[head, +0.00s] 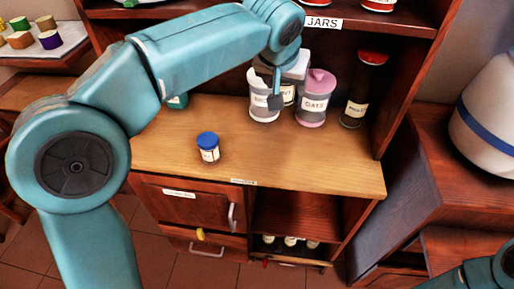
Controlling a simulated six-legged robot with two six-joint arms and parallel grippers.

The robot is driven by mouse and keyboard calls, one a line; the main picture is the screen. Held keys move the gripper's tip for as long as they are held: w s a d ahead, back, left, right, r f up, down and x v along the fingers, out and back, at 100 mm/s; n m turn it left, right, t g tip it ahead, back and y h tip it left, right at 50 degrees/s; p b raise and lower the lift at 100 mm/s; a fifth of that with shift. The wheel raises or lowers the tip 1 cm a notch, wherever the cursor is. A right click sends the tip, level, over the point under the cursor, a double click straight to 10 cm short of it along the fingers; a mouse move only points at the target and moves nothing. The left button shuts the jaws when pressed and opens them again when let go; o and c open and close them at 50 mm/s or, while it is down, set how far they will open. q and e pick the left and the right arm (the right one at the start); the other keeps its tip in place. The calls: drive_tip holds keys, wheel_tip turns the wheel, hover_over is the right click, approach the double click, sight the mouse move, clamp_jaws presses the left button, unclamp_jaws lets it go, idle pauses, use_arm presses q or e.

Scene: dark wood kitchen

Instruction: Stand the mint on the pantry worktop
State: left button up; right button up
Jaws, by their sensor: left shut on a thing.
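A pale-lidded jar (297,67) stands or is held at the back of the wooden pantry worktop (250,160). The part of its label that shows ends in "NT", which fits the mint. My left gripper (275,100) reaches down from above and is shut on this jar. The finger and the neighbouring canisters hide part of the jar, so I cannot tell whether its base touches the worktop. Only part of my right arm shows at the lower right, and its gripper is out of view.
A white-topped canister (262,108) and a pink-lidded oats canister (314,100) stand close by. A tall dark red-lidded jar (357,95) is at the right. A blue-lidded jar (208,148) stands at the front left. The worktop's front right is clear. A jars shelf (400,27) hangs above.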

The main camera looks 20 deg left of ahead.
use_arm(q)
drive_tip(key=f+b, duration=0.1)
drive_tip(key=f, duration=0.6)
drive_tip(key=f+b, duration=0.2)
drive_tip(key=f, duration=0.5)
drive_tip(key=shift+w+a+f+b, duration=0.1)
drive_tip(key=shift+w+f+b, duration=0.1)
drive_tip(key=shift+f+b, duration=0.15)
drive_tip(key=shift+s+f, duration=0.1)
drive_tip(key=shift+f, duration=0.5)
wheel_tip(320, 180, down, 4)
drive_tip(key=shift+f+b, duration=0.15)
drive_tip(key=shift+b, duration=0.4)
drive_tip(key=shift+f, duration=0.1)
drive_tip(key=o, duration=1.2)
drive_tip(key=shift+o, duration=0.2)
